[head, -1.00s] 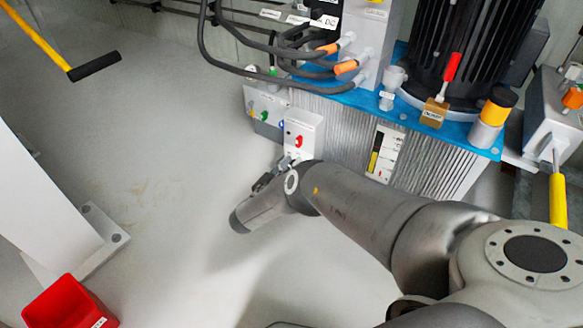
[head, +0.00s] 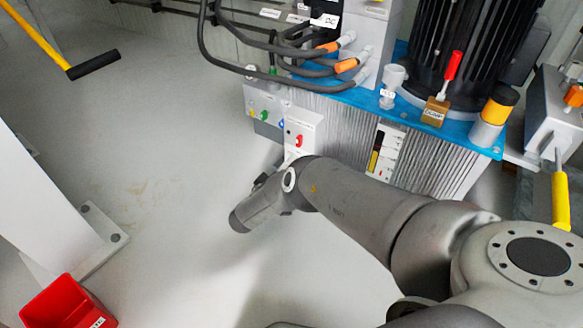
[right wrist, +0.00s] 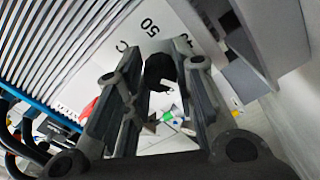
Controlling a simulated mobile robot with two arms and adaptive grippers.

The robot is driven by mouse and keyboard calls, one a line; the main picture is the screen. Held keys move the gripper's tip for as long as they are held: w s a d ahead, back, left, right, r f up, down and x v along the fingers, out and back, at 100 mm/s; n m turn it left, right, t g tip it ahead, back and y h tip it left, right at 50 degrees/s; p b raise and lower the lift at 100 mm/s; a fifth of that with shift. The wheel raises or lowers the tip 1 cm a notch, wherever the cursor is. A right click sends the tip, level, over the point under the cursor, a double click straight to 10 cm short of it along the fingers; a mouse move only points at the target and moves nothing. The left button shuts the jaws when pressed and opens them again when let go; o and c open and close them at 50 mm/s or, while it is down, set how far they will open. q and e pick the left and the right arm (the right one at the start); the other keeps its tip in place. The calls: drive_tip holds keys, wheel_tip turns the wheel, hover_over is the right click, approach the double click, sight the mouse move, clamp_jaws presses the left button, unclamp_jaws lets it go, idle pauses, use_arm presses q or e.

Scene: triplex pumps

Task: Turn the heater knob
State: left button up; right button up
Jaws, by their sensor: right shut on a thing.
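The heater knob (right wrist: 160,73) is a black knob with a white pointer mark, on a pale panel printed with "50" and "C" in the right wrist view. My right gripper (right wrist: 158,62) has its two fingers on either side of the knob and is shut on it. In the head view my right arm reaches in from the right, with my right gripper (head: 266,180) low beside the pump unit and mostly hidden by the wrist. The knob itself is hidden there. My left gripper is in neither view.
A light box with a red switch (head: 299,140) sits just above my wrist, beside a grey finned tank (head: 345,130) with a blue top (head: 400,118). Black hoses (head: 215,62) loop above. A red bin (head: 68,303) stands at lower left.

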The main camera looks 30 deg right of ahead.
drive_tip(key=shift+n, duration=0.3)
drive_tip(key=o, duration=1.1)
drive_tip(key=shift+c, duration=0.2)
drive_tip(key=shift+a, duration=0.1)
drive_tip(key=v, duration=1.2)
